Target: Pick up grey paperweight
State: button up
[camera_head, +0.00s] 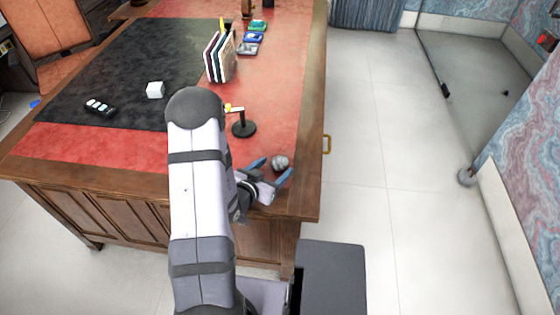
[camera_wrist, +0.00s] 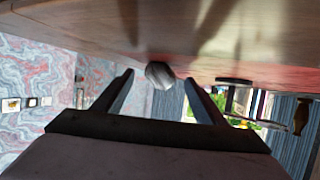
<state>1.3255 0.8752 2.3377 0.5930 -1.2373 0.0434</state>
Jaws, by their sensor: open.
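The grey paperweight (camera_head: 280,162) is a small rounded lump on the red leather near the desk's front right corner. In the wrist view the paperweight (camera_wrist: 160,75) appears ahead, between the two fingers, in a picture that looks upside down. My gripper (camera_head: 273,168) has blue fingers spread apart, open and empty. It is low over the desk's front right part, with the paperweight just beyond or between its fingertips. I cannot tell whether a fingertip touches it. Both fingers also show in the wrist view (camera_wrist: 160,88).
A black stand (camera_head: 244,128) with a yellow top is close behind my gripper. The desk's right edge is near.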

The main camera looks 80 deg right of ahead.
aim_at(277, 164)
jog(key=shift+x, duration=1.4)
jog(key=c, duration=1.2)
jog(key=shift+r, duration=0.25)
jog(key=shift+r, duration=4.8)
